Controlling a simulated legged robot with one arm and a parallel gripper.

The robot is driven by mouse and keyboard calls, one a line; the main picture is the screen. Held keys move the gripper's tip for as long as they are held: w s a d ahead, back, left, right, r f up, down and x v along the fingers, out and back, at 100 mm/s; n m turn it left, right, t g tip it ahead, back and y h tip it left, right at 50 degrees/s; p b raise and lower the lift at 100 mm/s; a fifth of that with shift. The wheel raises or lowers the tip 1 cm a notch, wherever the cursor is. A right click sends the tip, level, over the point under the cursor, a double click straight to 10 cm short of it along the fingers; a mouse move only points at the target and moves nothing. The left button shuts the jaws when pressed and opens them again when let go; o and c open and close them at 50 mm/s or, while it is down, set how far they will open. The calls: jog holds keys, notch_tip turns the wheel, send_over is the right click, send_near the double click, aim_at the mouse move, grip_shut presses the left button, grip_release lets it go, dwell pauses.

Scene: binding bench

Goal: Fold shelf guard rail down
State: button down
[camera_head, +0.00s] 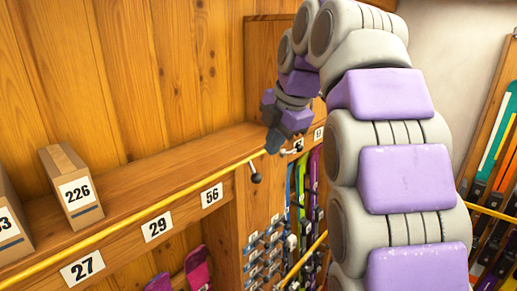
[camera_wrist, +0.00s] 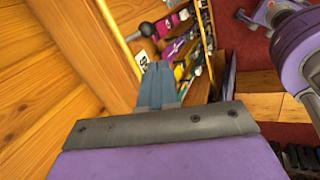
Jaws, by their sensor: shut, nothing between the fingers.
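The yellow guard rail (camera_head: 150,208) runs along the front edge of the wooden shelf (camera_head: 165,165), just above the number labels. A dark ball-ended lever (camera_head: 255,177) hangs near its far end. My gripper (camera_head: 274,142) is at the far end of the shelf, close to the rail's end; whether it touches the rail is unclear. In the wrist view the blue-grey fingers (camera_wrist: 156,86) are together with nothing between them. The rail (camera_wrist: 112,30) and a dark knob (camera_wrist: 146,30) show beyond them, to the upper left.
Cardboard boxes (camera_head: 70,185) stand on the shelf at left. Label plates, including 29 (camera_head: 156,226), line its front. Skis (camera_head: 305,190) hang beyond the shelf's end, with more on a rack (camera_head: 495,145) at right. A second lever (camera_head: 296,147) sits near my gripper.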

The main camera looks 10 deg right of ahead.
notch_tip(320, 180, up, 3)
jog(key=w+d+n, duration=0.1)
jog(key=n, duration=0.1)
jog(key=b, duration=0.4)
send_near(257, 174)
jog(key=f, duration=0.1)
jog(key=shift+p+x, duration=0.6)
jog(key=shift+x, duration=2.4)
jog(key=shift+w, duration=0.1)
jog(key=shift+a, duration=0.1)
